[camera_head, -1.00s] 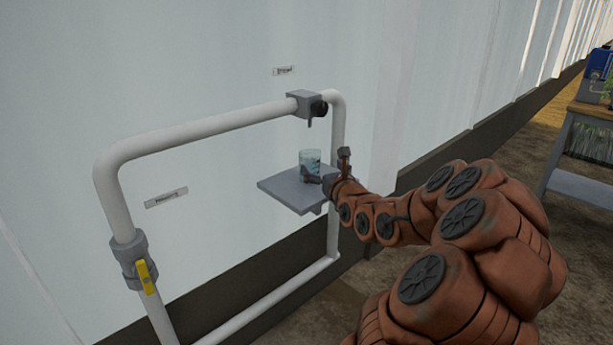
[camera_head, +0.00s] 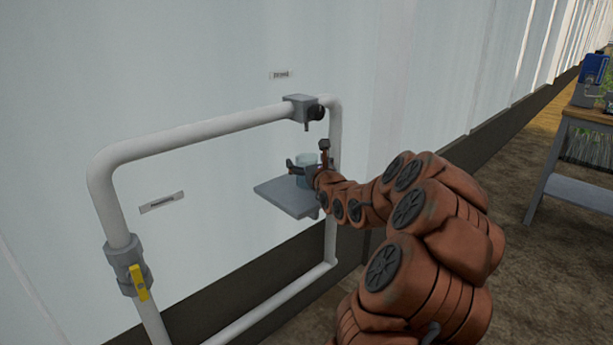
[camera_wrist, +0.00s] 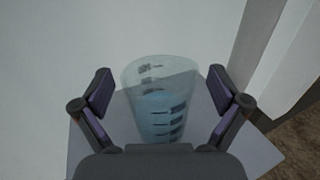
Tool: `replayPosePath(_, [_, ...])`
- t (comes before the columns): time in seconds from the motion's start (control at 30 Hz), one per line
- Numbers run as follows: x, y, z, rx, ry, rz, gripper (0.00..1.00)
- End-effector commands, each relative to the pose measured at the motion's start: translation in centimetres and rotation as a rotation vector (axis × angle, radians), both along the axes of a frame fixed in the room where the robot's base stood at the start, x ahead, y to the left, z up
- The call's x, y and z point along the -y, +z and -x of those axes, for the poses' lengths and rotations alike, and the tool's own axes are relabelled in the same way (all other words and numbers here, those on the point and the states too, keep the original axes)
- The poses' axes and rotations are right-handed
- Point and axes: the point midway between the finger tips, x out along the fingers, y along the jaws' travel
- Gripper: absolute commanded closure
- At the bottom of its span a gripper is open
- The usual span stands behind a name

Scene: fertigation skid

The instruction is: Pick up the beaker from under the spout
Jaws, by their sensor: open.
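The beaker (camera_head: 307,159) is clear with dark graduation marks and bluish liquid. It stands upright on the grey shelf (camera_head: 284,198), below the spout (camera_head: 307,124). In the wrist view the beaker (camera_wrist: 160,98) is between the two fingers of my gripper (camera_wrist: 160,92), with a gap on each side. My gripper (camera_head: 308,156) is open around the beaker, one finger to its left and one to its right. In the head view the gripper hides much of the beaker.
A white pipe frame (camera_head: 205,131) surrounds the shelf, with a yellow-handled valve (camera_head: 138,282) at its lower left. A pale wall (camera_head: 230,50) is close behind. A table (camera_head: 575,187) with a blue device (camera_head: 594,68) stands at the far right.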

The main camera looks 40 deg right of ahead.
Motion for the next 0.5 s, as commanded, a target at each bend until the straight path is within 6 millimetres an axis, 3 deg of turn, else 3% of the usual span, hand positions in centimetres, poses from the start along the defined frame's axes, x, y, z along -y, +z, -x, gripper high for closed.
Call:
replayPosePath(0.17, [0.01,0.06,0.01,0.001,0.0,0.0,0.03])
replayPosePath(0.5, [0.01,0.08,0.03,0.001,0.0,0.0,0.39])
